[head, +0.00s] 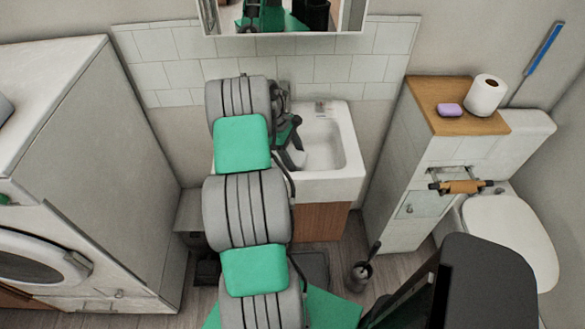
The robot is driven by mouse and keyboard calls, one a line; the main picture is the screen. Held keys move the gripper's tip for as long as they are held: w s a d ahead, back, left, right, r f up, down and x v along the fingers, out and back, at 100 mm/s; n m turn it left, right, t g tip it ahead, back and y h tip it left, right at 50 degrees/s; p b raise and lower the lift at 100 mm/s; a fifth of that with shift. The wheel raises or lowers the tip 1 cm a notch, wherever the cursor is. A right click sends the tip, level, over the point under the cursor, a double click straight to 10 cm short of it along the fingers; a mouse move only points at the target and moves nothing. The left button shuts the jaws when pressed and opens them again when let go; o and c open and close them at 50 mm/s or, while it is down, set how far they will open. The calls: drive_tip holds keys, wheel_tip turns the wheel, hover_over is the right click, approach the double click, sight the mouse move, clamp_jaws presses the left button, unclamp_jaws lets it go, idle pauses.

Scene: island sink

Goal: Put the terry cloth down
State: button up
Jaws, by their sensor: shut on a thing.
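My arm reaches forward over the white sink (323,145), and its grey and green links cover the sink's left part. My gripper (294,150) is at the left side of the basin, a dark shape partly hidden behind my arm. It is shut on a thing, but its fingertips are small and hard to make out. I cannot make out the terry cloth clearly in this view; what is in the grip is hidden or too dark to tell.
A washing machine (45,262) stands at the left. At the right, a wooden-topped cabinet (465,122) holds a purple soap (450,110) and a paper roll (486,95), beside the toilet (508,240). A toilet brush (363,270) stands on the floor. The basin's right part is clear.

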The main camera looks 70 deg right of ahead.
drive_tip(key=shift+f, duration=2.25)
drive_tip(key=shift+f, duration=0.15)
drive_tip(key=o, duration=1.5)
